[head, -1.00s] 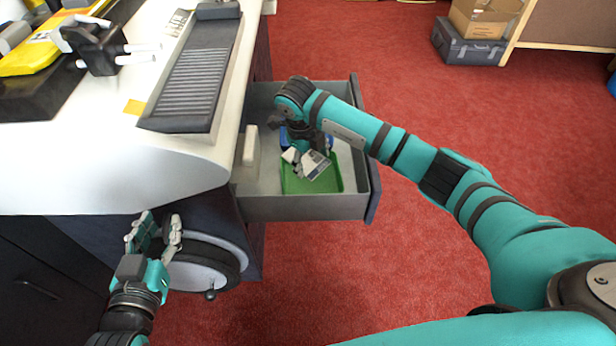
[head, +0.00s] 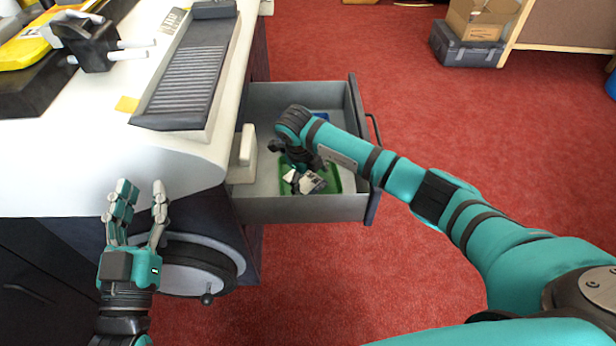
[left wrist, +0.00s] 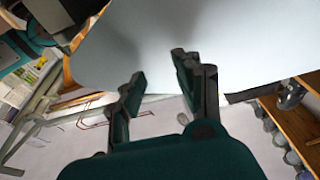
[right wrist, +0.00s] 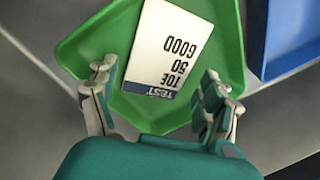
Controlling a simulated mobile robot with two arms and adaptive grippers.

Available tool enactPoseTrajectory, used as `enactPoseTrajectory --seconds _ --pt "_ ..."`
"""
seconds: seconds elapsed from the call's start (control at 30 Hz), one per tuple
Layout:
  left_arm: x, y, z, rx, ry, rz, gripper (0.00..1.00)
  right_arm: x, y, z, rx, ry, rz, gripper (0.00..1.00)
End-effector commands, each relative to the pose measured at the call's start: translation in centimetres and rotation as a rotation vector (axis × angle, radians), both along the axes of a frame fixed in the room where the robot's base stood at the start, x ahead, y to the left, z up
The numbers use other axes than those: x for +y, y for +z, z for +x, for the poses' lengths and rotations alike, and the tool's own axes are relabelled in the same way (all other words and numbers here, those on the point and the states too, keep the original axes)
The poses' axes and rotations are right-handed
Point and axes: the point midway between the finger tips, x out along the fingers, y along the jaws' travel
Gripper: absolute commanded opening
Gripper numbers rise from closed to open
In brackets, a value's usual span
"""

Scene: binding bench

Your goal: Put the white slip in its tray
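The white slip (right wrist: 172,48) lies in the green tray (right wrist: 226,20) in the right wrist view, its printed side showing and turned at an angle to the tray. It also shows in the head view (head: 314,183). The green tray (head: 334,184) is in the open drawer. My right gripper (right wrist: 158,80) is open, with one finger on each side of the slip's near end and the fingers apart from it. In the head view my right gripper (head: 300,175) is low over the tray and partly covers it. My left gripper (head: 140,190) is open and empty beside the bench's front edge.
The grey drawer (head: 300,209) stands open from the bench (head: 110,165). A blue tray (right wrist: 292,35) is beside the green one. A pale block (head: 248,145) is at the drawer's left side. A dark ridged board (head: 190,75) lies on the bench.

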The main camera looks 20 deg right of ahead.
Motion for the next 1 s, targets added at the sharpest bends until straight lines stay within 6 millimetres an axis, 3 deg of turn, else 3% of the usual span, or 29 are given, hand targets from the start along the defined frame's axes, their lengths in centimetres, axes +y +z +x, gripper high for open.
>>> enactPoseTrajectory --seconds 0.4,0.57,0.8,1.0 --pt "0.0 -0.1 0.0 -0.005 0.001 -0.001 0.33 0.0 -0.1 0.0 -0.001 0.000 0.001 0.92" --pt "-0.2 1.9 -0.5 -0.116 -0.008 -0.032 0.33 0.1 -0.5 0.0 0.000 0.000 0.001 0.92" --pt "0.4 -2.8 0.3 0.176 0.011 0.046 0.33 0.5 3.2 -0.2 -0.003 0.001 -0.001 0.92" --pt "1.3 -7.6 -0.6 0.444 0.028 0.114 0.33 1.2 6.4 -0.3 -0.004 0.002 0.000 0.92"
